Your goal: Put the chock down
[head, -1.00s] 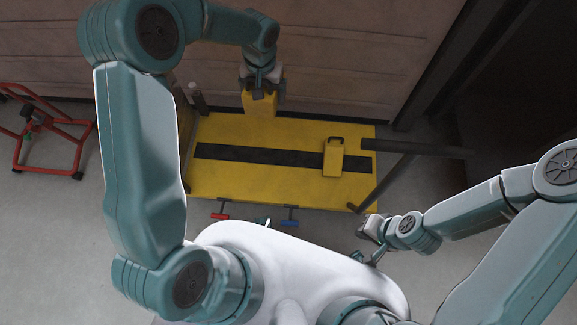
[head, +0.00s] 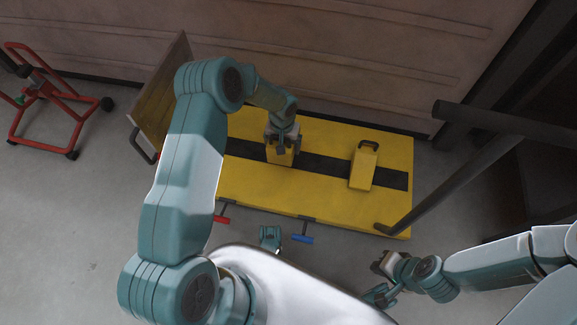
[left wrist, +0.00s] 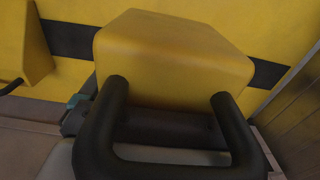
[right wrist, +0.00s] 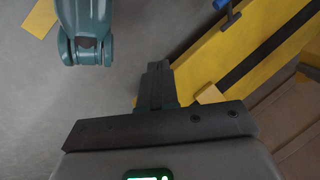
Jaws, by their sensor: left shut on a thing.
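My left gripper (head: 281,138) is shut on a yellow chock (head: 279,157), over the black stripe on the left half of the yellow lift platform (head: 325,135). In the left wrist view the chock (left wrist: 170,58) fills the middle, with its black handle (left wrist: 165,155) close to the camera. I cannot tell whether its underside touches the platform. A second yellow chock (head: 363,171) with a black handle stands on the stripe to the right. My right gripper (head: 383,264) is off the platform's near side; its fingers (right wrist: 157,88) look shut and empty.
A red wheeled stand (head: 50,110) is at the far left. A tilted panel (head: 163,95) stands at the platform's left end. Dark bars (head: 460,180) rise at its right end. Red (head: 221,219) and blue (head: 302,239) pedals stick out in front. A wall runs behind.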

